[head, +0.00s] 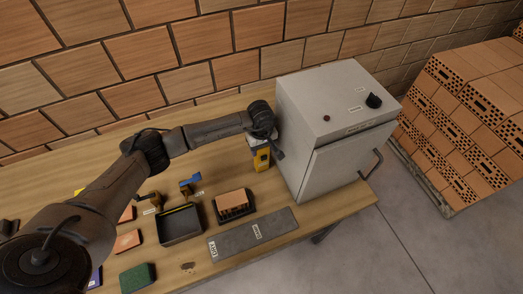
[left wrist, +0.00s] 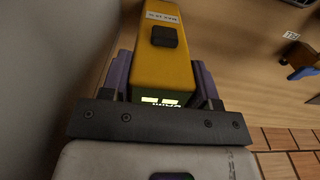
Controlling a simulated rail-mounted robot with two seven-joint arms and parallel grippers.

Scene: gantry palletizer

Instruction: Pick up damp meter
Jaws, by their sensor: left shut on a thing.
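The damp meter (head: 262,160) is a yellow block-shaped device beside the left side of the grey cabinet. In the left wrist view the damp meter (left wrist: 163,72) shows a black button, a white label and a lit display. My left gripper (head: 260,147) is shut on it, with a purple finger on each side of its body. In the head view its top is hidden by the gripper. I cannot tell whether its lower end touches the table. My right gripper is not in view.
The grey cabinet (head: 320,110) stands close right of the gripper. Nearer on the wooden table are a black tray (head: 180,238), a brick in a dark holder (head: 232,202), a grey labelled strip (head: 260,232) and a blue-handled tool (head: 191,183). Stacked bricks (head: 465,120) stand at right.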

